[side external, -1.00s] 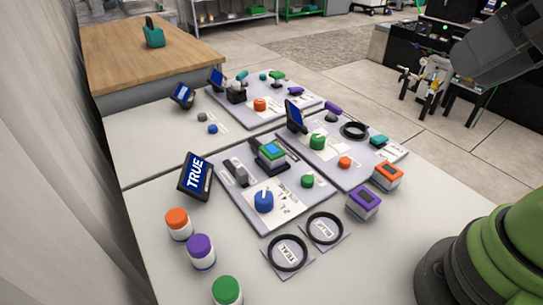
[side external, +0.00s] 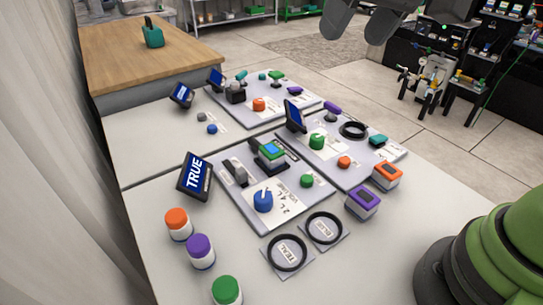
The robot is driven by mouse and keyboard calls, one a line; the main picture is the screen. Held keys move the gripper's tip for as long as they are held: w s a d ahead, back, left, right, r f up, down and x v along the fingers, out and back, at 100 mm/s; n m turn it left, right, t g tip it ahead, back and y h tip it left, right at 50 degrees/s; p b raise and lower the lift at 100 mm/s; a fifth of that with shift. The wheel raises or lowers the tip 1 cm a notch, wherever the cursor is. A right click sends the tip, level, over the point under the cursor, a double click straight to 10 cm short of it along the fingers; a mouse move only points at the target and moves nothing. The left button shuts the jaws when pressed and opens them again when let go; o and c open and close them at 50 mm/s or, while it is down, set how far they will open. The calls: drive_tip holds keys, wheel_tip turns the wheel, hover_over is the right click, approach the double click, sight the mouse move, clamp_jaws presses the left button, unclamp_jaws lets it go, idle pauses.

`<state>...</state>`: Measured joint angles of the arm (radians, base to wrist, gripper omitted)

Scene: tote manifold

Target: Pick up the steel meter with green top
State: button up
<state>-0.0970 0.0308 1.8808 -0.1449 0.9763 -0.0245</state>
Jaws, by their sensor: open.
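The meter with a green top (side external: 271,151) stands on the near middle board (side external: 233,203). It has a grey body and a small blue screen on its green top. My gripper (side external: 355,36) shows at the top edge, cut off by the frame, with two dark grey fingers apart. It is open and empty, well above and away from the meter.
A TRUE display (side external: 195,176), a blue knob (side external: 263,201) and a grey switch (side external: 239,174) are near the green-topped meter. Lidded jars (side external: 201,251) stand front left.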

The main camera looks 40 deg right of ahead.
drive_tip(key=w+a+f+n+g, duration=0.1)
drive_tip(key=w+a+f+g, duration=0.15)
drive_tip(key=w+f, duration=0.8)
drive_tip(key=n+h, duration=0.1)
hover_over(272, 149)
drive_tip(key=shift+g, duration=0.25)
wheel_tip(272, 149, down, 12)
drive_tip(key=shift+w+a+f, duration=0.1)
drive_tip(key=shift+a, duration=0.05)
wheel_tip(272, 149, down, 6)
drive_tip(key=shift+r, duration=0.15)
drive_tip(key=shift+c, duration=0.2)
drive_tip(key=c, duration=1.1)
drive_tip(key=shift+r, duration=0.1)
